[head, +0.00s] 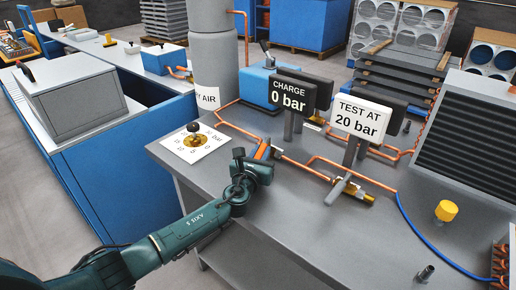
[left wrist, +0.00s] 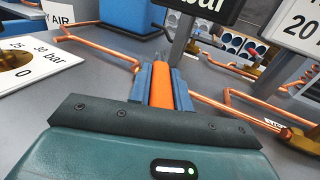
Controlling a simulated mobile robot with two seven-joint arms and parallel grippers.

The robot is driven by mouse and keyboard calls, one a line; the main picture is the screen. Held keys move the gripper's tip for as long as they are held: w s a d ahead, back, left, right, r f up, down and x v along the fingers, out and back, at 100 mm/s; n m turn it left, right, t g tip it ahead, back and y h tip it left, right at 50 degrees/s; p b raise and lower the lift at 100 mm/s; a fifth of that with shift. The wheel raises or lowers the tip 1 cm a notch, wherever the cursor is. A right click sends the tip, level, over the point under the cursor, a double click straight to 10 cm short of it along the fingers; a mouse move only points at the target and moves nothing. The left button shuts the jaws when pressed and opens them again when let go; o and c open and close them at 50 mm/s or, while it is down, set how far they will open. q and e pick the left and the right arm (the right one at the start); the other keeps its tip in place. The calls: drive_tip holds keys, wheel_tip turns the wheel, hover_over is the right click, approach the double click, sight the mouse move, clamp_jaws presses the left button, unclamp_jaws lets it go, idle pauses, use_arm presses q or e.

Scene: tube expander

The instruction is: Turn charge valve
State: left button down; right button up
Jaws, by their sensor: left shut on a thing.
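The charge valve's orange handle (head: 262,151) stands on the copper line at the bench's middle, below the black CHARGE sign (head: 290,96), which reads 0 bar. My left gripper (head: 264,149) is shut on this handle. In the left wrist view the orange handle (left wrist: 161,88) lies between the two blue fingers of my left gripper (left wrist: 161,72), pointing away from the palm. The valve body under the handle is mostly hidden by the fingers. My right gripper is in neither view.
A dial plate (head: 214,142) with a dark-topped brass knob lies left of my gripper. A white sign (head: 362,117) reads TEST AT 20 bar. A brass valve (head: 367,197) with a grey lever, copper pipes and a yellow cap (head: 446,211) are to the right.

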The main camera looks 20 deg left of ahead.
use_arm(q)
drive_tip(key=shift+d+n+y, duration=0.55)
drive_tip(key=shift+n+y, duration=0.05)
drive_tip(key=shift+y, duration=0.4)
drive_tip(key=shift+d+n+y, duration=0.25)
drive_tip(key=shift+n+y, duration=0.15)
drive_tip(key=shift+y, duration=0.2)
drive_tip(key=n+y, duration=0.1)
drive_tip(key=d+n+y+b, duration=0.1)
drive_tip(key=y, duration=0.1)
drive_tip(key=shift+w+d+f+g, duration=0.2)
drive_tip(key=shift+g, duration=0.2)
drive_tip(key=shift+d+n+y+b, duration=0.15)
drive_tip(key=shift+n+y+b, duration=0.25)
drive_tip(key=shift+y+b, duration=0.15)
drive_tip(key=shift+w+d+r+n+g+y+b, duration=0.15)
drive_tip(key=shift+n+g+y+b, duration=0.25)
drive_tip(key=shift+y, duration=0.25)
drive_tip(key=shift+w+d+n+g+y+b, duration=0.15)
drive_tip(key=shift+n+g+y+b, duration=0.2)
drive_tip(key=shift+y, duration=0.25)
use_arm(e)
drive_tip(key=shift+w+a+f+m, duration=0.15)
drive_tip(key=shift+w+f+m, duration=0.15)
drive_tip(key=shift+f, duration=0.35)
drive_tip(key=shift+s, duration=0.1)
